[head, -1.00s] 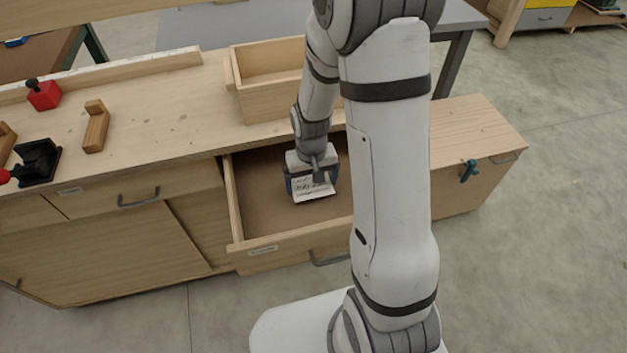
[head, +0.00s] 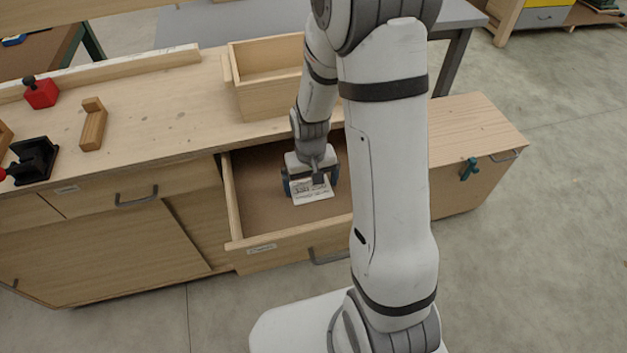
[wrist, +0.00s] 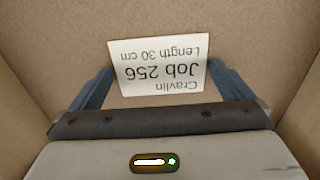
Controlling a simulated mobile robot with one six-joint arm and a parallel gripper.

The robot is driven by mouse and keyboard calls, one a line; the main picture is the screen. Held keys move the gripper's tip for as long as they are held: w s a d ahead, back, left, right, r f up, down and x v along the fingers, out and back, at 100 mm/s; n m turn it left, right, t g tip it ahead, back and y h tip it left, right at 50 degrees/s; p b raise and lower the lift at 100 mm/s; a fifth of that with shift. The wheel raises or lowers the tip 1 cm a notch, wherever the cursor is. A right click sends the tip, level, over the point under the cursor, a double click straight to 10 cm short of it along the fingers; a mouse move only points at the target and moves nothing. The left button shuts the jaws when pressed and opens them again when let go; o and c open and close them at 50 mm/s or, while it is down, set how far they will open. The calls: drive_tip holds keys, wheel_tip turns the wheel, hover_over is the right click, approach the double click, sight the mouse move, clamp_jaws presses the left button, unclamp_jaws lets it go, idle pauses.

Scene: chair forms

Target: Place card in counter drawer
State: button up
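The white card (head: 314,192), printed with black text, lies on the brown floor of the open counter drawer (head: 262,205). In the wrist view the card (wrist: 158,66) reads "Job 256" upside down and looks flat. My gripper (head: 311,184) is down inside the drawer, over the card. Its two blue-grey fingers stand wide apart, one at each side of the card, and the wrist view shows gaps between them and the card (wrist: 163,88). Part of the card's rear is hidden by my gripper in the head view.
A wooden box (head: 262,98) stands on the counter (head: 165,115) behind the drawer. A red block (head: 41,93), a wooden piece (head: 93,125) and a black clamp-like tool (head: 34,160) are at left.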

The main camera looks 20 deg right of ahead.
sight(311, 190)
drive_tip(key=shift+r, duration=0.1)
wheel_tip(311, 190, up, 13)
drive_tip(key=p, duration=0.2)
drive_tip(key=s+r+t, duration=0.2)
drive_tip(key=s+r, duration=0.8)
drive_tip(key=s, duration=0.4)
drive_tip(key=shift+d, duration=0.45)
drive_tip(key=shift+w+r, duration=0.1)
drive_tip(key=shift+t, duration=0.3)
drive_tip(key=p+v, duration=0.2)
drive_tip(key=w+p+v, duration=0.1)
drive_tip(key=p+v, duration=0.1)
drive_tip(key=shift+s+r, duration=0.15)
drive_tip(key=shift+s, duration=0.05)
